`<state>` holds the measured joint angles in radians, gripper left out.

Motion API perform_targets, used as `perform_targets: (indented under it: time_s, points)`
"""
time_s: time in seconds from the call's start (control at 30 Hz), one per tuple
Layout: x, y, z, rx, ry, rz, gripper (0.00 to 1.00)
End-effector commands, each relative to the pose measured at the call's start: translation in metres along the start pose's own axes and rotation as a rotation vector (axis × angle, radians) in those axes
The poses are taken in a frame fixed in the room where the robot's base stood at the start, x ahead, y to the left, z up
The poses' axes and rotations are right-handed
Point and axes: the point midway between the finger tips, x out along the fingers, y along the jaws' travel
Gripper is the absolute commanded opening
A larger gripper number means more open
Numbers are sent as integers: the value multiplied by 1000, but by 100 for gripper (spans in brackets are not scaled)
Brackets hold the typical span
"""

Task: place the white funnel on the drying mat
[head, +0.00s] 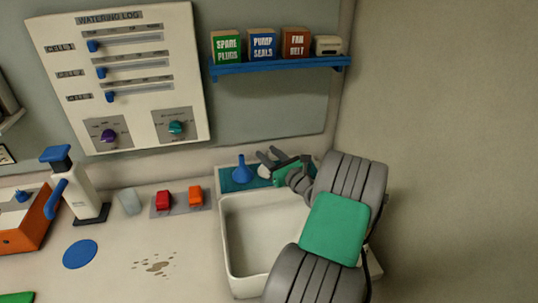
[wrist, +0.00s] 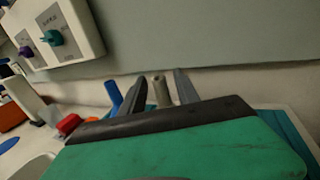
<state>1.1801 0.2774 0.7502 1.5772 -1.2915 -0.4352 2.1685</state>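The drying mat (head: 228,184) is a teal-blue strip behind the sink, against the wall; its edge also shows in the wrist view (wrist: 296,132). A small white funnel (head: 264,171) appears at the mat, just under my gripper and partly hidden by it. In the wrist view, a pale upright piece, seemingly the funnel's spout (wrist: 161,91), shows between the fingertips. My gripper (head: 269,155) is over the mat with its fingers apart, and gaps show beside the spout (wrist: 160,88). The funnel's base contact is hidden.
A blue funnel (head: 242,172) stands on the mat just left of the white one, close to my fingers. The white sink (head: 232,240) lies in front. Red (head: 163,200) and orange switches (head: 196,196) are to the left. A blue shelf (head: 280,65) with boxes hangs above.

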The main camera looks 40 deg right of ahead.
Motion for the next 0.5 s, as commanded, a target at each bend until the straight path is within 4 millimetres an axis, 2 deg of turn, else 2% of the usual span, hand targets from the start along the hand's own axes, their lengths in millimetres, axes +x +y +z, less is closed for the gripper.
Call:
perform_targets:
  time_s: [0.3, 0.37, 0.5]
  points:
    - [-2, 0, 4, 0, 0, -1, 38]
    - [-11, -2, 2, 0, 2, -4, 38]
    - [-44, -2, 1, 2, 1, -7, 38]
